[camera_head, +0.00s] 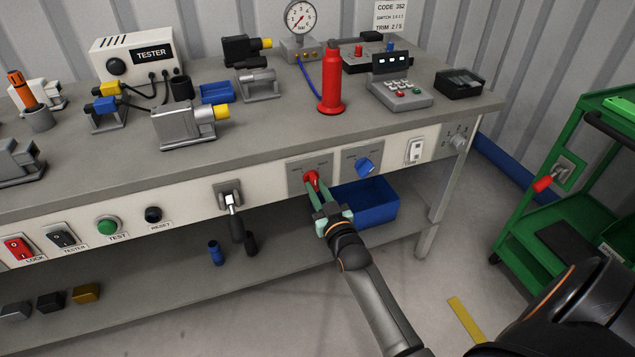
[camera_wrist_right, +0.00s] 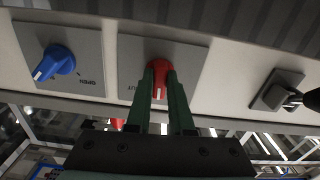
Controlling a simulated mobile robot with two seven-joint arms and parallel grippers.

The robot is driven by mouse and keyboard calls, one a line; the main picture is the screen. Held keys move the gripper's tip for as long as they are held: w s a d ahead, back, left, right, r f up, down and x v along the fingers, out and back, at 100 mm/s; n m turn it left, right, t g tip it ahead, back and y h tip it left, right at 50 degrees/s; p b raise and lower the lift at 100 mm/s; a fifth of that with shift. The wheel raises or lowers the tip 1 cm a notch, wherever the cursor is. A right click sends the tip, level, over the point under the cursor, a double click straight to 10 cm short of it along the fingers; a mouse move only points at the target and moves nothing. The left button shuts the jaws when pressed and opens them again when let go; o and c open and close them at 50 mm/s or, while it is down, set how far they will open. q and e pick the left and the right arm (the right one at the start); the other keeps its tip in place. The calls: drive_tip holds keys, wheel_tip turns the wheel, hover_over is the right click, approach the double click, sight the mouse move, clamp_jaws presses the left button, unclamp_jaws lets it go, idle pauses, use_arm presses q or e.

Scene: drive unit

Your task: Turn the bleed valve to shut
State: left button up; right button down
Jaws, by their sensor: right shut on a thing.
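A red knob (camera_head: 311,180) sits on a grey plate (camera_head: 296,189) on the bench's front panel. A blue knob (camera_head: 364,166) sits on its own plate to the right. I cannot read which plate names the bleed valve. My right gripper (camera_head: 314,188) reaches up to the red knob and is shut on it. In the right wrist view the gripper fingers (camera_wrist_right: 160,88) lie on either side of the red knob (camera_wrist_right: 171,66), whose white pointer mark shows between them. In that view the blue knob (camera_wrist_right: 55,62) is to the left, apart from the fingers. My left gripper is not in view.
A lever switch (camera_head: 231,200) is left of the red knob, and a TRIM switch (camera_head: 415,151) is to the right. A blue bin (camera_head: 368,210) stands below the panel on the lower shelf. A green cart (camera_head: 520,235) stands at the right, with open floor between.

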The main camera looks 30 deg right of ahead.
drive_tip(key=shift+w+r+m, duration=0.1)
drive_tip(key=shift+r+m, duration=0.15)
drive_tip(key=shift+m, duration=0.25)
drive_tip(key=shift+m+p, duration=0.5)
drive_tip(key=m+p, duration=0.1)
drive_tip(key=m, duration=0.2)
drive_tip(key=shift+a+m, duration=0.1)
drive_tip(key=shift+m, duration=0.2)
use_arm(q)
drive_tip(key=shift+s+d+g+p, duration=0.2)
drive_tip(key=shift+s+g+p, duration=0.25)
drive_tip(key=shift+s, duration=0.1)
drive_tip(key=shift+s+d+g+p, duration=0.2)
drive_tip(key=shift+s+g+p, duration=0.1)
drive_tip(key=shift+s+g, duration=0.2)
use_arm(e)
drive_tip(key=shift+m, duration=2)
drive_tip(key=c, duration=0.8)
unclamp_jaws()
drive_tip(key=shift+f, duration=0.15)
drive_tip(key=shift+a, duration=0.1)
use_arm(q)
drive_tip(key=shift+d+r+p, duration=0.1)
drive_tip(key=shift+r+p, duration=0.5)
drive_tip(key=shift+p, duration=0.4)
use_arm(e)
drive_tip(key=v, duration=1.2)
drive_tip(key=shift+s, duration=0.25)
